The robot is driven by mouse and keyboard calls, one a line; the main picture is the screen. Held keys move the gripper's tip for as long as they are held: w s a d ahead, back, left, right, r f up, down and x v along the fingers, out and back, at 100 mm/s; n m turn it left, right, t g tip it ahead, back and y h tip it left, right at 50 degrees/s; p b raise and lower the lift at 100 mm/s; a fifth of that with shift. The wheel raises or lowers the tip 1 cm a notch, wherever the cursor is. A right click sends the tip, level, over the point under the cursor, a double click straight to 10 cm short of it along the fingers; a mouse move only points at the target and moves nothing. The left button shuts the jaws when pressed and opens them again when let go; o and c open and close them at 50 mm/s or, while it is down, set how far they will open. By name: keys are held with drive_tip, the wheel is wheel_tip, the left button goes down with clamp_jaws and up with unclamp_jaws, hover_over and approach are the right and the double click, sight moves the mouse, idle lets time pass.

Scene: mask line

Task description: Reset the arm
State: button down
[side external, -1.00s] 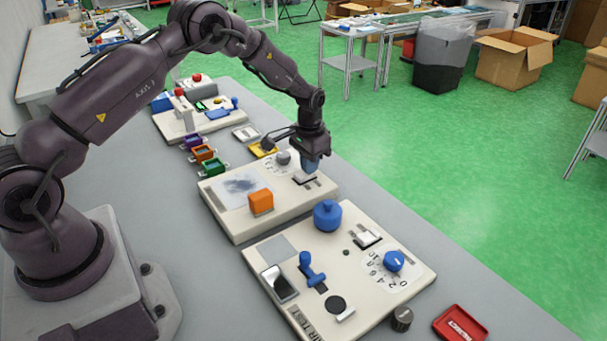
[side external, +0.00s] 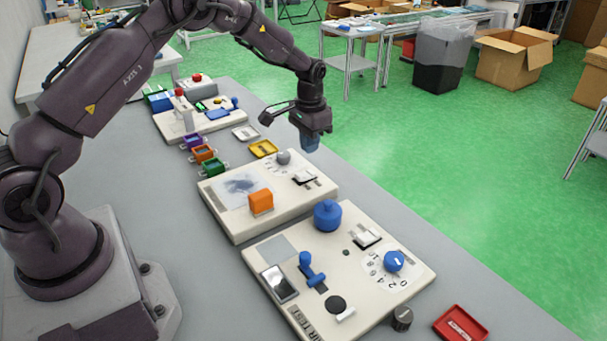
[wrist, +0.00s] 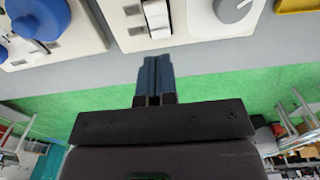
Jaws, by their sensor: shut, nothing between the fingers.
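My gripper (side external: 309,146) hangs above the far edge of the middle cream panel (side external: 225,221) in the side view. Its blue fingers are together and empty, and they also show in the wrist view (wrist: 155,75). A black and white slide switch (side external: 305,178) is on the panel just below the gripper, apart from it. A grey knob (side external: 284,157) sits to its left; the switch (wrist: 157,18) and the knob (wrist: 232,8) also show in the wrist view. An orange block (side external: 260,201) stands on the same panel.
The front panel (side external: 400,305) carries a blue round piece (side external: 327,215), a blue lever (side external: 311,270) and a blue dial (side external: 394,261). Purple, orange, green and yellow trays lie farther back. A red tray (side external: 460,324) is at the front right. The air above the panels is clear.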

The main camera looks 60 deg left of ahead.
drive_tip(key=shift+r, duration=0.5)
drive_tip(key=s, duration=0.2)
drive_tip(key=s+f, duration=0.1)
drive_tip(key=shift+d+f+n+g, duration=0.1)
drive_tip(key=shift+d+n+g, duration=0.2)
drive_tip(key=shift+d+g, duration=0.1)
drive_tip(key=s+d+r+t, duration=0.2)
drive_tip(key=s+d+r, duration=0.1)
drive_tip(key=s+r, duration=0.5)
drive_tip(key=s+d+r+t, duration=0.2)
drive_tip(key=s+d+r, duration=0.2)
drive_tip(key=s+r, duration=0.4)
drive_tip(key=s+d+r+t, duration=0.2)
drive_tip(key=s+d+r, duration=0.1)
drive_tip(key=s+r, duration=0.5)
drive_tip(key=s, duration=0.3)
drive_tip(key=shift+d+r, duration=0.25)
drive_tip(key=shift+d, duration=0.1)
